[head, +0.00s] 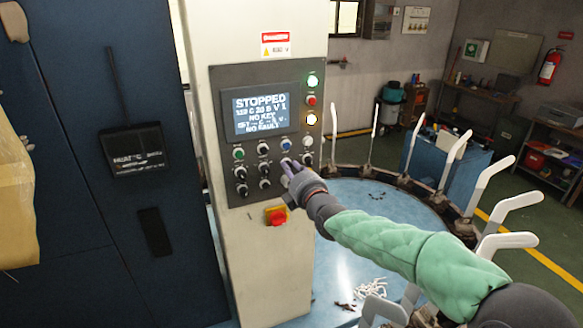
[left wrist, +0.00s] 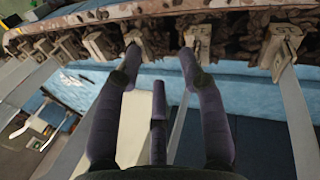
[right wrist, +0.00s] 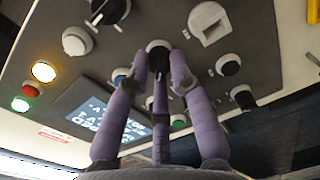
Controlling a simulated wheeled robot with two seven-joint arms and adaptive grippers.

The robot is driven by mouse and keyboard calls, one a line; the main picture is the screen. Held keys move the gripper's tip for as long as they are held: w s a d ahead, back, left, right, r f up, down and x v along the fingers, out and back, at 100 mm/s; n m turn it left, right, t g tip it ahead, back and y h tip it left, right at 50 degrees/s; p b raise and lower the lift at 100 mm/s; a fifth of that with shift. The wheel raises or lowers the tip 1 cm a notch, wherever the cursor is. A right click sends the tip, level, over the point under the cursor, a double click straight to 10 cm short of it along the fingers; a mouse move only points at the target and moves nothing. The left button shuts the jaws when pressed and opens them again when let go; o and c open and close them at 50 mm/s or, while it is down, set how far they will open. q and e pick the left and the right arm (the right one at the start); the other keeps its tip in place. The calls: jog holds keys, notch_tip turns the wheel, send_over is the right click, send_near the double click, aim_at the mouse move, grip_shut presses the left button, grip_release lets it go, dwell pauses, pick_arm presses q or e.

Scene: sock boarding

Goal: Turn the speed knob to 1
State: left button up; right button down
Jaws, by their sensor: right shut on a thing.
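The control panel (head: 222,95) on the cream column has a lit screen (head: 262,112) headed "STOPPED", with "NO KEY" and "NO FAULT" below; smaller text is hard to read. Below it are several knobs and buttons; their labels are unreadable. My right gripper (head: 288,168) is at the panel's lower right, hiding what it holds in the head view. In the right wrist view my right gripper (right wrist: 158,58) is shut on a dark knob (right wrist: 157,44). Its pointer setting cannot be read. My left gripper (left wrist: 158,60) is open and empty, its fingers apart; it is outside the head view.
A red emergency button (head: 277,215) on a yellow base sits just below the panel. A blue round table (head: 360,215) ringed by white upright forms (head: 455,150) stands to the right. White pieces (head: 372,287) lie on it. A dark blue cabinet (head: 75,90) stands left.

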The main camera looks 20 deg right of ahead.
jog(key=shift+f+n, duration=0.3)
jog(key=shift+n, duration=0.3)
jog(key=c, duration=1.3)
grip_release()
jog(key=shift+o, duration=1)
jog(key=shift+d+r, duration=0.15)
jog(key=shift+s+r, duration=0.1)
jog(key=shift+s, duration=0.2)
jog(key=s, duration=1.1)
jog(key=shift+s+a+r, duration=0.2)
jog(key=shift+a, duration=0.2)
